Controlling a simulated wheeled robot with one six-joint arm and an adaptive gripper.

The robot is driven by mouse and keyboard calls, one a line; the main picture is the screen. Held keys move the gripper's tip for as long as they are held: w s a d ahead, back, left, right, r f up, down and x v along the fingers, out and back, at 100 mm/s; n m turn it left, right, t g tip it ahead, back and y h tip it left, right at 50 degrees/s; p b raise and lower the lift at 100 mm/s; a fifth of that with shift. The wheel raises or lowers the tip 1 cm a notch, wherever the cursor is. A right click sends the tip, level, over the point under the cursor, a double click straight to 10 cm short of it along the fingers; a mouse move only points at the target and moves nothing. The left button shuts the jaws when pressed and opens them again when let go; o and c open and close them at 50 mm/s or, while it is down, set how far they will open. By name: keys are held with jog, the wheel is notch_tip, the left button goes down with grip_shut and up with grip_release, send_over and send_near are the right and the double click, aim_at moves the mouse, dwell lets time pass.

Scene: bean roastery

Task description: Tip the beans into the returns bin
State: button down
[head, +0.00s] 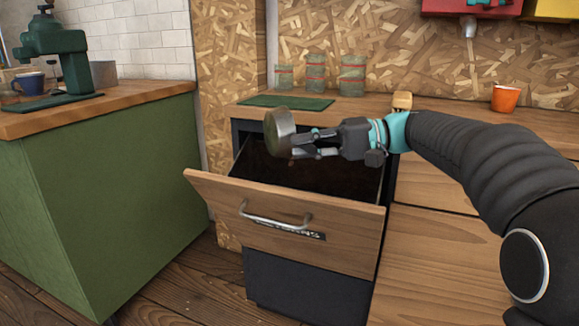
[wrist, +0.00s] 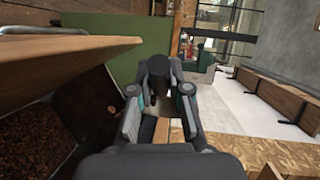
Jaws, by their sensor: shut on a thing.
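My gripper (head: 302,145) is shut on a metal cup (head: 279,130) and holds it tipped on its side over the open returns bin. The bin is a pull-out drawer with a wooden front (head: 320,222), a bar handle and a dark label that seems to read RETURNS. In the wrist view the cup (wrist: 160,76) is a dark shape between the fingers. Brown beans (wrist: 30,140) lie inside the bin at the left of that view. I cannot tell whether any beans are left in the cup.
A green mat (head: 286,102) lies on the counter behind the bin, with several jars (head: 316,72) along the wall. An orange cup (head: 505,98) stands at the right. A green cabinet (head: 110,200) with a dark green machine (head: 62,60) stands at the left, with floor between.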

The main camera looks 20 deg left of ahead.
jog(key=shift+w+d+f+m+g+y+b, duration=0.1)
jog(key=shift+w+d+m+g+y+b, duration=0.15)
jog(key=shift+y, duration=0.4)
jog(key=shift+w+d+f+m+g+y+b, duration=0.15)
jog(key=shift+w+d+m+y, duration=0.15)
jog(key=shift+y, duration=0.4)
jog(key=shift+w+d+m+g+y+b, duration=0.1)
jog(key=shift+d+m+g+y+b, duration=0.2)
jog(key=shift+y, duration=0.35)
dwell(2.4)
